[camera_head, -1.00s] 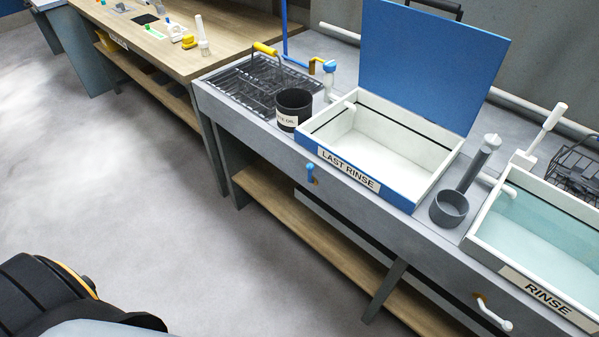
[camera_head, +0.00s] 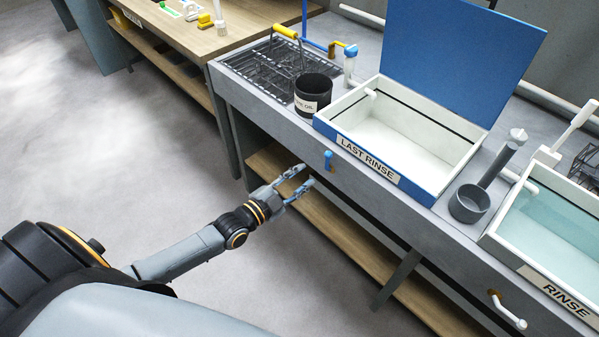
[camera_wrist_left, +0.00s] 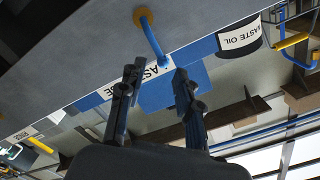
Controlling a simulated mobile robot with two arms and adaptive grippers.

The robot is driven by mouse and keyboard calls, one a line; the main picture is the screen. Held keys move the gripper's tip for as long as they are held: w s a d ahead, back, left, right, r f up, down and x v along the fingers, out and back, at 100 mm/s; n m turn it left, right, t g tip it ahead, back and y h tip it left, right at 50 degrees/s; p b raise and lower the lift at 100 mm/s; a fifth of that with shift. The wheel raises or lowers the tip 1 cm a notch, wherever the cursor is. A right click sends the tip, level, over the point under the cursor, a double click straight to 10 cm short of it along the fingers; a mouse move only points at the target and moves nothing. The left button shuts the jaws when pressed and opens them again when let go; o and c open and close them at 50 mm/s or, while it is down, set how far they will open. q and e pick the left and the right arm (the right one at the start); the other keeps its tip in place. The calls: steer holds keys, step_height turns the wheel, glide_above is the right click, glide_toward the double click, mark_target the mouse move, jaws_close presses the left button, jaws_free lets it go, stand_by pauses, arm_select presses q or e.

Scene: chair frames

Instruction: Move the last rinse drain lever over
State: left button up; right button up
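The last rinse drain lever (camera_head: 328,160) is a short blue handle on the bench front, below the left end of the LAST RINSE label (camera_head: 368,159). In the left wrist view the blue lever (camera_wrist_left: 152,42) runs from a round orange-yellow mount. My left gripper (camera_head: 302,182) is open and empty, a little left of and below the lever, apart from it. In the left wrist view its two spread fingers (camera_wrist_left: 156,82) lie below the lever's free end. My right gripper is in neither view.
The last rinse basin (camera_head: 444,192) has a raised blue lid (camera_head: 460,55). A waste oil pot (camera_head: 318,88) and wire rack (camera_head: 255,68) stand left of it. The rinse tank (camera_head: 510,246) with its white lever (camera_head: 508,311) is right. A wooden shelf (camera_head: 270,165) lies below; open floor is left.

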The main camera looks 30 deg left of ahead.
mark_target(327, 163)
arm_select(q)
steer(key=b+x, duration=0.1)
steer(key=x, duration=0.1)
steer(key=r+b+x, duration=0.1)
steer(key=b+x, duration=0.1)
steer(key=x, duration=0.1)
steer(key=b+x, duration=0.1)
steer(key=x, duration=0.2)
steer(key=shift+w+d+r+b, duration=0.15)
steer(key=shift+d+r+b, duration=0.15)
steer(key=shift+r, duration=0.25)
steer(key=c, duration=0.3)
steer(key=shift+p, duration=0.3)
steer(key=shift+c, duration=1.1)
